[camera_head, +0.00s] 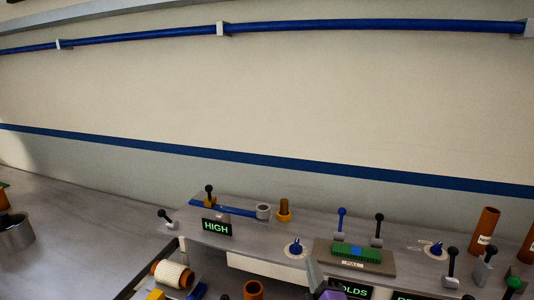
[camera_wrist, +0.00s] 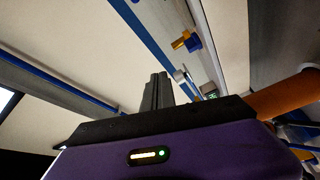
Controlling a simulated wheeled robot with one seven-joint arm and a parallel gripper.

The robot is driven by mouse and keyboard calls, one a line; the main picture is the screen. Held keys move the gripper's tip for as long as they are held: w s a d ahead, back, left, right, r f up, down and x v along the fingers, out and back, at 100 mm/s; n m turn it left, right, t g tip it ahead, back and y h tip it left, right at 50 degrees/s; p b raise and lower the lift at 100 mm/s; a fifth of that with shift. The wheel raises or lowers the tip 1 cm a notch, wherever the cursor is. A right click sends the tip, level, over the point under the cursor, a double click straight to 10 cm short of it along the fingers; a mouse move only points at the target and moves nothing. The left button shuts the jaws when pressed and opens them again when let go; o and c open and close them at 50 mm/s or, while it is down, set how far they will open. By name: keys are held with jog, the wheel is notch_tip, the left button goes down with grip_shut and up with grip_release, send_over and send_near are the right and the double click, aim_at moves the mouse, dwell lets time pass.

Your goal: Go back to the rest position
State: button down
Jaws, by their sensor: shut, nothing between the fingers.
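My gripper (camera_wrist: 159,77) shows in the wrist view with its two dark fingers together and nothing between them. Its purple body with a small lit strip fills the bottom of that view. In the head view, a grey and purple part at the bottom edge looks like my gripper (camera_head: 313,272), in front of the grey bench (camera_head: 300,232). It covers part of a sign. The fingers touch nothing that I can see.
The bench carries a HIGH sign (camera_head: 217,228), a dial (camera_head: 295,247), a green block (camera_head: 357,253) on a plate, several levers and an orange-brown tube (camera_head: 484,231). A white roll (camera_head: 173,274) is at lower left.

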jog(key=s+d+f+m+g+b, duration=0.1)
jog(key=s+m, duration=0.4)
jog(key=s, duration=1.1)
jog(key=s+d+f+m+g+h+b, duration=0.1)
jog(key=s+d+f+m, duration=0.3)
jog(key=s, duration=1.3)
jog(key=s+d+f+m+g+b, duration=0.2)
jog(key=s+d+f+m+b, duration=0.1)
jog(key=s, duration=1.3)
jog(key=d+f+m, duration=0.1)
jog(key=m, duration=0.1)
jog(key=shift+s+f+m+b, duration=0.2)
jog(key=shift+f+m+b, duration=0.1)
jog(key=shift+f, duration=0.1)
